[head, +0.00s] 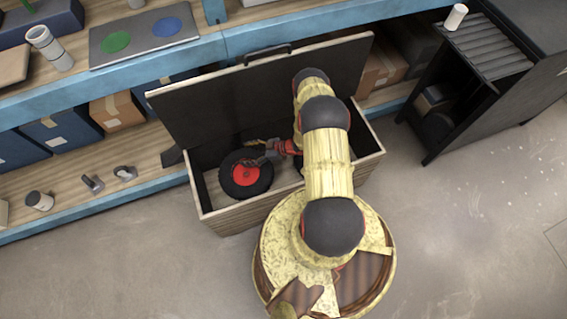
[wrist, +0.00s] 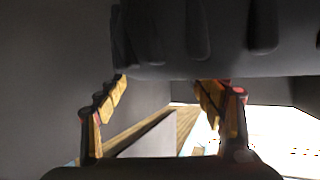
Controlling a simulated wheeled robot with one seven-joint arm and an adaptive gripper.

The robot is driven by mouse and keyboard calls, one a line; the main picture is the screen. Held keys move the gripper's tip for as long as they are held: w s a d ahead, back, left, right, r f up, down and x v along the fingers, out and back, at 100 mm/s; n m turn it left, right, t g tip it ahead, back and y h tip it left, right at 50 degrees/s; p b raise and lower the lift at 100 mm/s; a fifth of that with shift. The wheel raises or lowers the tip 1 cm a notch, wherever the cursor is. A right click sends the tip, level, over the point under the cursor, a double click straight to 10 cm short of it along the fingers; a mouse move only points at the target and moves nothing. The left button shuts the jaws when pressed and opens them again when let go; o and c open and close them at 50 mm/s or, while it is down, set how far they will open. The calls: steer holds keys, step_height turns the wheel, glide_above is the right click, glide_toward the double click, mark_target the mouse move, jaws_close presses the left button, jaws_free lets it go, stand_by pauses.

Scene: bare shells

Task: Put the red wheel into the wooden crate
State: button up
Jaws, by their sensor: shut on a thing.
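The red wheel (head: 243,174), a black tyre with a red hub, shows in the head view within the left part of the wooden crate's opening. The wooden crate (head: 236,217) has its dark lid raised at the back. My gripper (head: 253,153) reaches in from the right and is shut on the wheel at its upper right edge. In the wrist view the ribbed dark tyre (wrist: 215,38) fills the top, by the fingers. I cannot tell whether the wheel touches the crate floor. My arm hides the crate's right part.
The raised lid (head: 225,105) stands before a blue-edged shelf (head: 190,58) holding boxes, a pipe piece and a mat with green and blue discs. A dark roller stand (head: 485,50) with a white cup is at upper right. The floor (head: 460,230) at right is clear.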

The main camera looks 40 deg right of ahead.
steer(key=shift+o, duration=0.2)
steer(key=f+b, duration=0.1)
steer(key=f, duration=0.3)
steer(key=f+b, duration=0.2)
steer(key=f, duration=0.1)
steer(key=f+b, duration=0.1)
steer(key=f, duration=0.3)
steer(key=shift+s+d+f+b, duration=0.1)
steer(key=shift+d+f+b, duration=0.2)
steer(key=shift+f+b, duration=0.05)
steer(key=o, duration=1.7)
steer(key=shift+o, duration=0.2)
steer(key=shift+s+r, duration=0.1)
steer(key=p+v, duration=0.3)
steer(key=v, duration=0.8)
steer(key=shift+s+d, duration=0.3)
steer(key=shift+r, duration=0.1)
steer(key=shift+r, duration=0.15)
